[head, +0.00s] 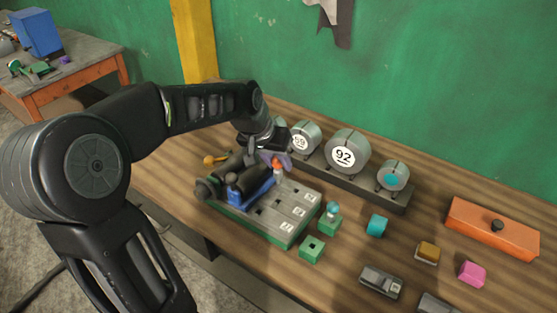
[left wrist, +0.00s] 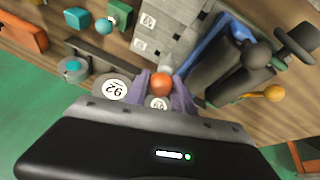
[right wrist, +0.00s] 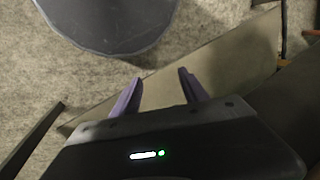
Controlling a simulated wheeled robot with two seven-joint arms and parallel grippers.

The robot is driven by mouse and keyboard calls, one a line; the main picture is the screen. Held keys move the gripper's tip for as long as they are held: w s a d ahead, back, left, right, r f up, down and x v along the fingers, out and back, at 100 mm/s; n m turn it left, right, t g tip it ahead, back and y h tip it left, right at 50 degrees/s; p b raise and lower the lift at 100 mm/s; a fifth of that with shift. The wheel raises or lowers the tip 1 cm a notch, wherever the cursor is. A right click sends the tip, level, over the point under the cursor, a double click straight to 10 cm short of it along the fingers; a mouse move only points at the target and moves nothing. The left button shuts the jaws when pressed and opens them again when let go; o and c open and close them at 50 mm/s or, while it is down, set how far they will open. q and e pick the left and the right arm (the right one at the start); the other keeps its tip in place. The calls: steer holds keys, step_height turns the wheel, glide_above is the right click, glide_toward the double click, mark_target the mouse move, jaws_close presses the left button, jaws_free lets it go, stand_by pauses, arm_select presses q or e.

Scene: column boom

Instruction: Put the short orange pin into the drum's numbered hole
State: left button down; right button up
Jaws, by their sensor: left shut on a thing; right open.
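The orange pin (head: 277,163) is between the purple fingers of my left gripper (head: 272,158), which is shut on it. Its round orange top (left wrist: 161,84) shows in the left wrist view, and a pale part shows below it in the head view. The pin is above the far side of a green-based block with grey numbered plates (head: 268,216) and square dark holes. A black drum-like cylinder (head: 249,182) lies in a blue cradle (head: 254,195) on this block. I cannot tell a numbered hole in the cylinder. My right gripper (right wrist: 160,77) is open and empty over the floor.
A dark rack holds grey discs marked 92 (head: 345,156) and 59 (head: 302,139). A yellow-ended knob (head: 214,159) is at the left.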

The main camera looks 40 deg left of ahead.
mark_target(278, 184)
arm_select(q)
steer(key=shift+f+b, duration=1.85)
steer(key=shift+f, duration=1)
steer(key=shift+f+b, duration=0.15)
steer(key=shift+b, duration=0.15)
steer(key=shift+f+b, duration=0.5)
steer(key=shift+f, duration=0.1)
steer(key=shift+f, duration=0.2)
steer(key=shift+f+b, duration=0.6)
steer(key=shift+b, duration=0.1)
